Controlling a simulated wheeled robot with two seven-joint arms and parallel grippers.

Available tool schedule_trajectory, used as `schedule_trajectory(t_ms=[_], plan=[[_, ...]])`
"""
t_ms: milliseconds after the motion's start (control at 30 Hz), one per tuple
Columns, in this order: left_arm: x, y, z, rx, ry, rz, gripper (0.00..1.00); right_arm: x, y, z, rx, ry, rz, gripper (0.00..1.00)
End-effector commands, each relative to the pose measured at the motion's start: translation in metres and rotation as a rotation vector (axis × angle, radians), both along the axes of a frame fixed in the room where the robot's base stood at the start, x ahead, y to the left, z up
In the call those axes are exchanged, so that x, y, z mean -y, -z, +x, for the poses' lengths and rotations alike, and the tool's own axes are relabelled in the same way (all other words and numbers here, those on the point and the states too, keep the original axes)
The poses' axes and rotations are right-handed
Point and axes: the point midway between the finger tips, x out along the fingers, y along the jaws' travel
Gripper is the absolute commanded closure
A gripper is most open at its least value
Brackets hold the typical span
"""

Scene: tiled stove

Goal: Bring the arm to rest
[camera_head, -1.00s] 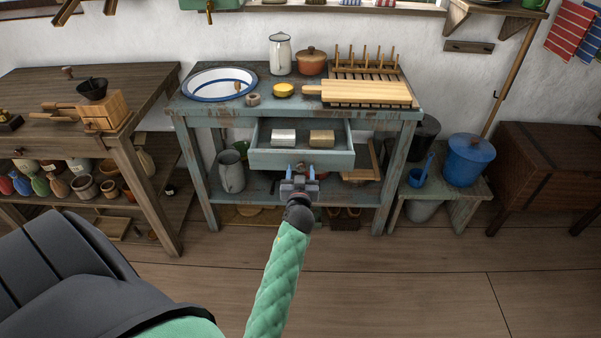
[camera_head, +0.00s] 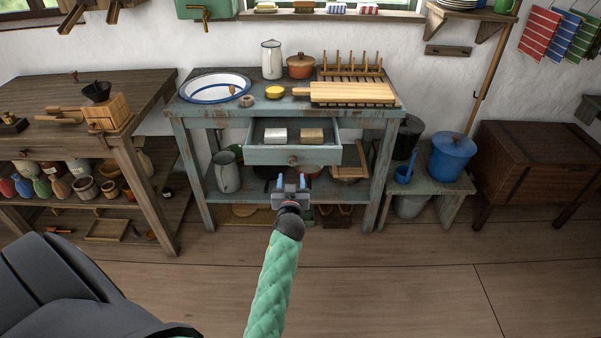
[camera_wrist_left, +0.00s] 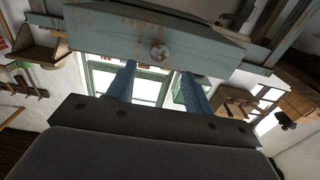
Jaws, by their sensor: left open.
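My left gripper (camera_head: 291,184) is open and empty, with two blue fingers set apart. It is in front of and below the open drawer (camera_head: 292,155) of the worn blue-grey washstand table. In the left wrist view, my gripper's fingers (camera_wrist_left: 159,84) point toward the drawer front (camera_wrist_left: 120,33) and its round knob (camera_wrist_left: 160,52), apart from it as far as I can tell. The drawer holds a white block (camera_head: 275,136) and a tan block (camera_head: 312,135). My right gripper is not in view.
The washstand top bears an enamel basin (camera_head: 215,88), a cutting board (camera_head: 350,94), a white jug (camera_head: 271,60) and an orange-brown pot (camera_head: 300,66). A blue bucket (camera_head: 452,158) stands on a low bench at right. A wooden workbench (camera_head: 150,95) is at left. The floor in front is clear.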

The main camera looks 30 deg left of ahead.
Motion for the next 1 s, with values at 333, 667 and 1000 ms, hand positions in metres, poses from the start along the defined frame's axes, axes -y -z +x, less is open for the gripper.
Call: schedule_trajectory(t_ms=[333, 667, 1000], plan=[[-0.001, 0.002, -0.001, -0.033, -0.008, 0.032, 0.48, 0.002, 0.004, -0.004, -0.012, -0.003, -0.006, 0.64], [-0.011, 0.044, -0.028, -0.376, -0.107, -0.059, 0.48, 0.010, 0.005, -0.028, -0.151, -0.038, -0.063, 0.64], [0.106, 0.034, -0.083, -0.782, 0.182, -0.248, 0.48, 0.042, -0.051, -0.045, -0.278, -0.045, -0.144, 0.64]])
